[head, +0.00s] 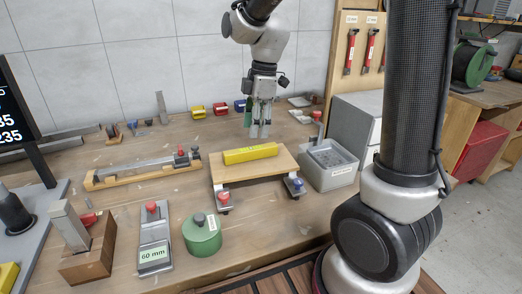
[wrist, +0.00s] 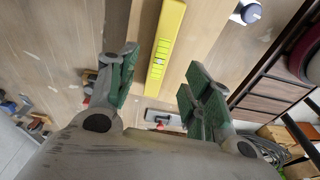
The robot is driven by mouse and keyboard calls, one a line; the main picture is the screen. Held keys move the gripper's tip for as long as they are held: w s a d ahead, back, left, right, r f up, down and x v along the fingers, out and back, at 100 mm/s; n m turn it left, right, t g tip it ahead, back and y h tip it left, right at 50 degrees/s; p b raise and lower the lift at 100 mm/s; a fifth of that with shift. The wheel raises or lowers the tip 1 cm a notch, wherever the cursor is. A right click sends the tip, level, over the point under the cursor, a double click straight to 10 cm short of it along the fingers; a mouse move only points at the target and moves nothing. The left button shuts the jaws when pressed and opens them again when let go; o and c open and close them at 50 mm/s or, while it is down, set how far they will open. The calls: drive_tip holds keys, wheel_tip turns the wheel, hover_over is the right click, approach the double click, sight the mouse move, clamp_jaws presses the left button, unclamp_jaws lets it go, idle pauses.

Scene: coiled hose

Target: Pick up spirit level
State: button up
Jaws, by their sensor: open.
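The spirit level is a yellow bar (head: 250,153) lying flat on a light wooden board (head: 229,176), which is raised on supports on the workbench. In the wrist view the yellow level (wrist: 165,45) runs lengthwise beyond my fingers, with a small vial window near its lower end. My gripper (head: 259,131) hangs above and behind the board in the head view, apart from the level. In the wrist view my gripper (wrist: 158,95) is open, with its green-padded fingers spread wide and nothing between them.
A grey bin (head: 331,165) stands right of the board. A green round tin (head: 202,236), a device marked 60 mm (head: 154,240) and a long wooden-based tool (head: 140,172) lie in front and left. Small yellow and red blocks (head: 198,112) sit behind.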

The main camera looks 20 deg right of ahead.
sight(251, 148)
drive_tip(key=shift+f+n, duration=0.15)
drive_tip(key=shift+n, duration=0.15)
drive_tip(key=f, duration=0.2)
drive_tip(key=a+f, duration=0.1)
drive_tip(key=f, duration=0.4)
drive_tip(key=shift+a+f, duration=0.15)
drive_tip(key=shift+a, duration=0.15)
drive_tip(key=shift+c, duration=0.2)
clamp_jaws()
